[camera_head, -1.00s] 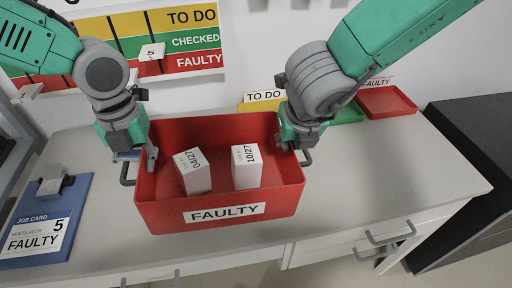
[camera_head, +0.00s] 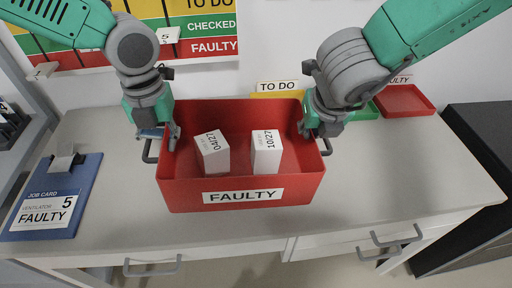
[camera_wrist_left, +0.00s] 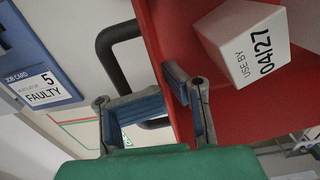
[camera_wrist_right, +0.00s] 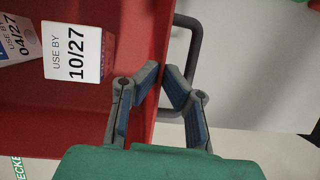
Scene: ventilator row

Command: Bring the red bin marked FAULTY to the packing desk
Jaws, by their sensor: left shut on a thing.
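The red bin (camera_head: 180,190) marked FAULTY (camera_head: 243,196) is in the middle of the head view, over the light worktop. Two white boxes (camera_head: 212,154) (camera_head: 267,152), with dates 04/27 and 10/27, stand inside it. My left gripper (camera_head: 172,138) is shut on the bin's left wall; its fingers also show in the left wrist view (camera_wrist_left: 170,84). My right gripper (camera_head: 315,130) is shut on the right wall, one finger each side in the right wrist view (camera_wrist_right: 160,76). Dark side handles (camera_wrist_right: 190,60) are beside the grippers. I cannot tell whether the bin touches the worktop.
A blue job card board (camera_head: 82,205) lies left on the worktop (camera_head: 400,180). A red tray (camera_head: 405,101) and a green tray (camera_head: 368,112) are behind at right. A wall chart (camera_head: 190,30) hangs behind. A dark cabinet (camera_head: 485,140) stands at right. Drawers (camera_head: 350,243) are below.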

